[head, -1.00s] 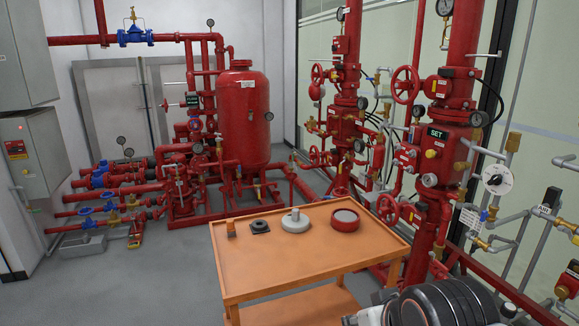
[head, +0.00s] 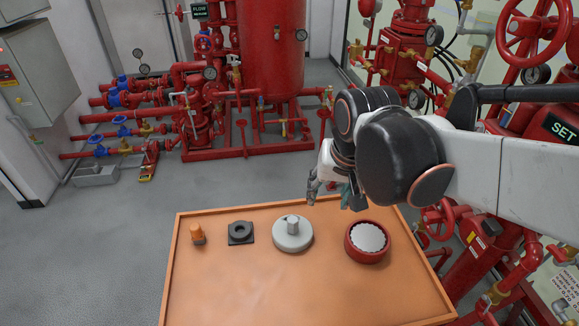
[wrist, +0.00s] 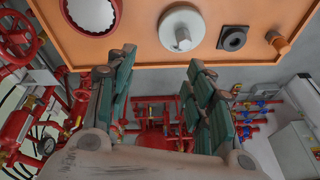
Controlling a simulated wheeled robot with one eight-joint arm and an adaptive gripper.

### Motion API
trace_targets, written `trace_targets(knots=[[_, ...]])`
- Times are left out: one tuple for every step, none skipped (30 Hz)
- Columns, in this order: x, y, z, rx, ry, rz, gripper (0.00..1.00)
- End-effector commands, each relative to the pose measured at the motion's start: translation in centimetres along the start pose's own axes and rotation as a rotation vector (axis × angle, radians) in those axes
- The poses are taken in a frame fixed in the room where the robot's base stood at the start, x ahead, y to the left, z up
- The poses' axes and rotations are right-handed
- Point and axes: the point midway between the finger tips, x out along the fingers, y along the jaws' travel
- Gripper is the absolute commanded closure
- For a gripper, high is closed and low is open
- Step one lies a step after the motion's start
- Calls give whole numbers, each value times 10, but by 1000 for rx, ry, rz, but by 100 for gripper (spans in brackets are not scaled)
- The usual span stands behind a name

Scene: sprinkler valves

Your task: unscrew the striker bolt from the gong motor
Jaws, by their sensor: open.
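A grey round body, which I take for the gong motor (head: 293,238), sits on the orange cart top. A short, upright light-grey bolt head (head: 292,225) stands at its centre, apparently the striker bolt. Both show near the top of the wrist view, the body (wrist: 190,16) with the bolt (wrist: 182,35) at its middle. My gripper (wrist: 160,64) is open and empty, its green-padded fingers well apart. In the head view my gripper (head: 332,188) hangs above the cart's back edge, behind and right of the motor, not touching it. Its fingers are partly hidden there.
The orange cart (head: 230,290) also carries a red ring-shaped part with a white face (head: 368,241), a black square flange (head: 240,232) and a small orange piece (head: 197,234). The cart's front is bare. Red pipes and valves stand behind and to the right.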

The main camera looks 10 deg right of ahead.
Motion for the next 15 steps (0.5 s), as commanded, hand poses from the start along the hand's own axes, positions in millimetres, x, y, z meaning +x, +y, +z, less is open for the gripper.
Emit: trace_targets(knots=[[0, -8, -8, 18, -25, 5, 52], [2, -12, -12, 32, -40, 10, 52], [6, -17, -16, 50, -60, 17, 52], [8, -20, -19, 62, -74, 22, 52], [10, -24, -22, 76, -89, 28, 52], [14, -30, -26, 93, -108, 35, 52], [17, -33, -28, 106, -123, 42, 52], [20, -37, -31, 120, -137, 49, 52], [25, -42, -34, 137, -156, 58, 52], [28, -46, -36, 149, -169, 66, 52], [32, -50, -38, 162, -182, 73, 52], [37, -54, -40, 178, -199, 83, 52], [40, -57, -42, 190, -211, 91, 52], [44, -60, -43, 200, -222, 98, 52], [48, -64, -44, 214, -235, 108, 52]])
